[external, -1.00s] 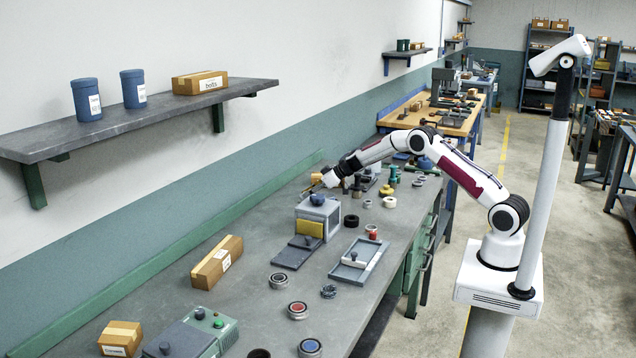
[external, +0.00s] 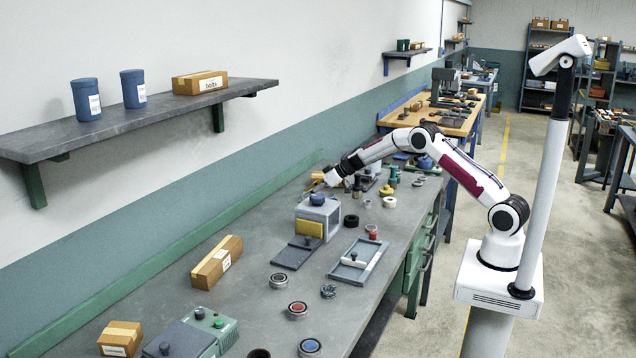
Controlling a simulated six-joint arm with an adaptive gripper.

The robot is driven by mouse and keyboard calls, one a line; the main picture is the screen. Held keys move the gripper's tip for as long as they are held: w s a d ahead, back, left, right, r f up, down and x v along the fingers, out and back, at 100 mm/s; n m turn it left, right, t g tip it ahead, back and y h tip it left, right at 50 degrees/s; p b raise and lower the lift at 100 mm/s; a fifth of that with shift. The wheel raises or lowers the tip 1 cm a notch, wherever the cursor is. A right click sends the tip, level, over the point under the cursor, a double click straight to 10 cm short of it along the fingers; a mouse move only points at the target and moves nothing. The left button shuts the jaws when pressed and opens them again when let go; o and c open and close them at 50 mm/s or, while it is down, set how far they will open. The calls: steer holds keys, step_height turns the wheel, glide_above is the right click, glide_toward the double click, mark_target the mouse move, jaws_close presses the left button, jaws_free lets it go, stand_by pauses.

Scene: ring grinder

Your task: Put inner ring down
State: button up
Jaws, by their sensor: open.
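My gripper (external: 316,184) is at the far left part of the grey workbench (external: 240,325), beyond a grey box-shaped unit (external: 318,217) with a blue knob on top. It is small in this view, and I see no ring held in it. I cannot tell which ring is the inner ring. A black ring (external: 351,220) lies right of the grey unit, and a pale ring (external: 389,202) and a smaller pale ring (external: 367,203) lie farther right. Several bearing-like rings lie nearer, among them a plain one (external: 278,281) and one with a red centre (external: 298,309).
A shallow grey tray (external: 376,248) holds a pale handled piece. A dark plate (external: 293,254) lies before the grey unit. Cardboard boxes (external: 217,262) and a green-grey control box (external: 205,327) stand nearer. A wall shelf (external: 130,118) overhangs the left. Small parts crowd the bench's far end.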

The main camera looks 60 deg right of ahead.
steer(key=v, duration=1.1)
stand_by(0.9)
steer(key=s+r+m+t+h, duration=0.1)
steer(key=s+r+h, duration=0.1)
steer(key=s+r, duration=0.35)
steer(key=s+r+m+h, duration=0.1)
steer(key=s+r+h, duration=0.1)
steer(key=r, duration=0.6)
steer(key=s+r+m+t+h, duration=0.1)
steer(key=s+r+h, duration=0.15)
steer(key=r, duration=0.45)
steer(key=s+a+m+g, duration=0.1)
steer(key=s+a+g, duration=0.15)
steer(key=s, duration=0.95)
steer(key=s+a+m+g, duration=0.1)
steer(key=s+a, duration=0.2)
steer(key=s, duration=0.8)
steer(key=s+a+f+n+g+y, duration=0.1)
steer(key=s+a+f, duration=0.3)
steer(key=s, duration=0.5)
steer(key=s+a+f+n+g+y, duration=0.1)
steer(key=s+a+f+g+y, duration=0.1)
steer(key=s+a+f, duration=0.3)
steer(key=s+a+y, duration=0.1)
steer(key=s, duration=0.3)
steer(key=shift+s+a, duration=0.25)
steer(key=shift+a, duration=0.15)
